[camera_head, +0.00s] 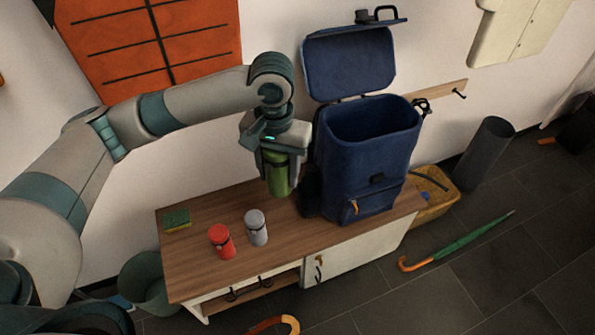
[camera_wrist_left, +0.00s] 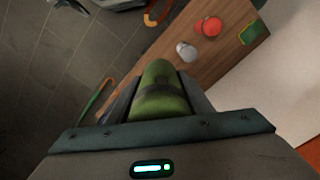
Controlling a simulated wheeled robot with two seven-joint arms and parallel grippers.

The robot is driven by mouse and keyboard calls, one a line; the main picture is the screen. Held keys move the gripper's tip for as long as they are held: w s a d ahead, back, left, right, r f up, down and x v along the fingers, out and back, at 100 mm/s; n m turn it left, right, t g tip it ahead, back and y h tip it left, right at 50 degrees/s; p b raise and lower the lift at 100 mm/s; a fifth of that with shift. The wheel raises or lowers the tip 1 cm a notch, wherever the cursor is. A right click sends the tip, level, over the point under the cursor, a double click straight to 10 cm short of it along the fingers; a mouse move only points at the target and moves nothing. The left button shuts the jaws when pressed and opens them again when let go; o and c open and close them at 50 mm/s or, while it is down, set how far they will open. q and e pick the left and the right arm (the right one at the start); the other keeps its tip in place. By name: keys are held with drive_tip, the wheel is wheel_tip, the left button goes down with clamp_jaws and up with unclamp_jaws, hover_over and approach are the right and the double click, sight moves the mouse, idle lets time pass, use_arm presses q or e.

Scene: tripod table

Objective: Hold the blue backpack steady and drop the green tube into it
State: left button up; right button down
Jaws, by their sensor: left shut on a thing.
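The blue backpack (camera_head: 352,155) stands upright on the wooden bench top, its lid flipped up and its mouth open. The green tube (camera_head: 278,180) is upright in my left gripper (camera_head: 280,165), just left of the backpack and below the level of its mouth. My left gripper is shut on the tube, which also fills the middle of the left wrist view (camera_wrist_left: 158,92). I cannot tell whether the tube's lower end touches the bench. My right gripper does not show in either view.
On the bench (camera_head: 190,255) stand a red tube (camera_head: 221,242) and a grey tube (camera_head: 256,228), near a green-and-yellow sponge (camera_head: 177,220). A yellow bin (camera_head: 435,205), a dark cylinder (camera_head: 484,153) and a green umbrella (camera_head: 458,243) are on the floor at right.

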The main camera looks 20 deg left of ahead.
use_arm(q)
drive_tip(key=s+a+r, duration=0.3)
drive_tip(key=s, duration=0.2)
drive_tip(key=shift+s, duration=0.25)
drive_tip(key=shift+a, duration=0.15)
